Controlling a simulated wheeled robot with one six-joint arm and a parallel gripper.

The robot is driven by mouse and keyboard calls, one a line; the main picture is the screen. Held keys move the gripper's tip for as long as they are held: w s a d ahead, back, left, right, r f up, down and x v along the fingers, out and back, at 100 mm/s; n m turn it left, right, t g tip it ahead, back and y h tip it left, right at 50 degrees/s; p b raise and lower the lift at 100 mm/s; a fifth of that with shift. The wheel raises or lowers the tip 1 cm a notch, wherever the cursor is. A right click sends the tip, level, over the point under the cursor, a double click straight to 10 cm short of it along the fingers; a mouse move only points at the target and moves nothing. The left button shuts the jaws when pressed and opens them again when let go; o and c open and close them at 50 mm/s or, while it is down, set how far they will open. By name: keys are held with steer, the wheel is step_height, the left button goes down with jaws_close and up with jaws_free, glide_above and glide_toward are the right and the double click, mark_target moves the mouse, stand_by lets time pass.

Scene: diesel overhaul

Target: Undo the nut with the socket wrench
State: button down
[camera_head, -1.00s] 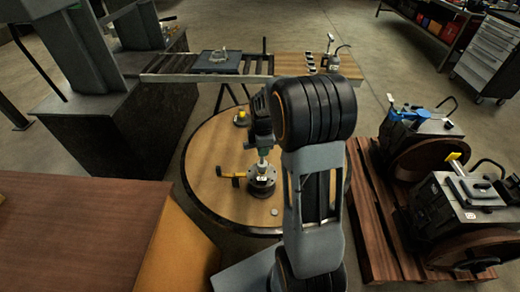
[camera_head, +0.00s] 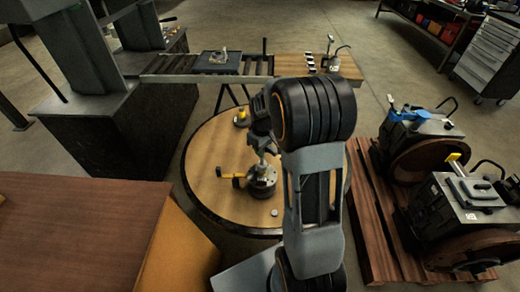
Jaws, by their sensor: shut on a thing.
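My gripper (camera_head: 261,139) points down over the round wooden table (camera_head: 215,197), just left of my arm's big dark joint. It is shut on the socket wrench (camera_head: 262,159), whose grey metal shaft shows below the jaws. The shaft's lower end meets the top of a dark round metal part (camera_head: 262,187) standing on the table. The nut is hidden at that end, so I cannot tell how the socket sits on it. A yellow and black handled piece (camera_head: 231,177) sticks out left of the metal part.
A small silver disc (camera_head: 274,212) lies in front of the metal part. A small yellow-topped item (camera_head: 241,118) stands further back. A brown bench (camera_head: 75,235) is at left, and a pallet (camera_head: 378,230) with engine units (camera_head: 468,198) at right. The table's left side is clear.

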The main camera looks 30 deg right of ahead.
steer(key=m, duration=0.6)
steer(key=shift+m, duration=0.4)
steer(key=m, duration=0.5)
steer(key=shift+m, duration=0.4)
steer(key=m, duration=0.4)
steer(key=shift+m, duration=0.4)
steer(key=m, duration=0.4)
steer(key=shift+m, duration=0.3)
steer(key=shift+f, duration=0.15)
